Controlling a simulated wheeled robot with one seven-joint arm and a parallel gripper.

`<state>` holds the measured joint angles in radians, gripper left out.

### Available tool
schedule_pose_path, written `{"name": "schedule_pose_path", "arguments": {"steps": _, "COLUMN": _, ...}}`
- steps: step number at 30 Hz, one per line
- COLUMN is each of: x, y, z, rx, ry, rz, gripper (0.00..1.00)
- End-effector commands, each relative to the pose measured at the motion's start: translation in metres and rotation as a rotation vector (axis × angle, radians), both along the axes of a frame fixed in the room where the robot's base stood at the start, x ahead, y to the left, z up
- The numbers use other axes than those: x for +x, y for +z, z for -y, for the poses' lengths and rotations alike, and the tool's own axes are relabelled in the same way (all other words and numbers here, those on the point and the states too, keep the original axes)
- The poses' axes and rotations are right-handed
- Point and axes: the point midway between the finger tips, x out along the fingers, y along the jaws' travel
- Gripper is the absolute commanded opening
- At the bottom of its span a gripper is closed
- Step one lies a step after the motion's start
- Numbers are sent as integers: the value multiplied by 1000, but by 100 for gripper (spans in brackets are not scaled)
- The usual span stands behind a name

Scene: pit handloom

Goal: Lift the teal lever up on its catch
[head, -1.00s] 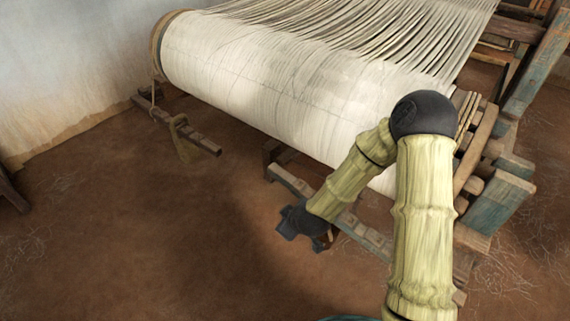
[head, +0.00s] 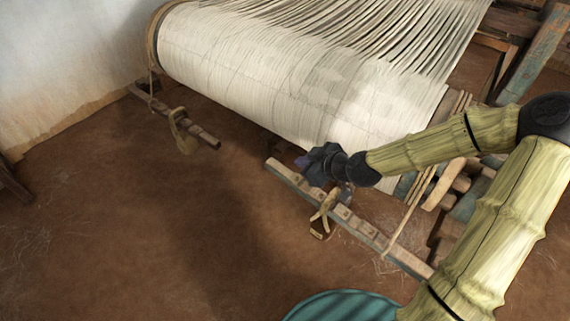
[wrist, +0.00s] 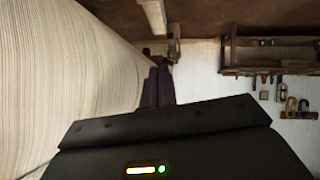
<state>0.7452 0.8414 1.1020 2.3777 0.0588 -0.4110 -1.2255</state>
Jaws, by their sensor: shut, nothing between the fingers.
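The lever (head: 368,234) is a long wooden bar with worn teal paint on its side, seen in the head view. It slopes below the near end of the cloth roll. A tan strap loop (head: 322,214) hangs around or beside it; I cannot tell if this is its catch. My gripper (head: 308,163) is shut and empty. In the picture it lies just above the bar's left end, against the roll's shaded underside; contact is unclear. Its dark purple fingers (wrist: 157,88) show closed together in the wrist view, where I cannot make out the teal lever.
The white cloth roll (head: 270,75) is close behind my gripper and fills the left of the wrist view (wrist: 65,80). A similar bar (head: 200,134) with a strap is at the far left. A wall rack (wrist: 265,70) shows in the wrist view. The dirt floor (head: 140,230) is clear.

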Motion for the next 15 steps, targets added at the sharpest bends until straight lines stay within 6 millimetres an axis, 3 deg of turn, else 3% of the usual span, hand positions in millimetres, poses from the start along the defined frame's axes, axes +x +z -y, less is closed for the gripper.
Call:
{"name": "schedule_pose_path", "arguments": {"steps": 8, "x": 8, "y": -10, "z": -13, "rx": 2, "ry": 7, "rz": -2, "gripper": 0}}
{"name": "schedule_pose_path", "arguments": {"steps": 15, "x": 31, "y": -34, "z": -32, "rx": 2, "ry": -3, "rz": -2, "gripper": 0}}
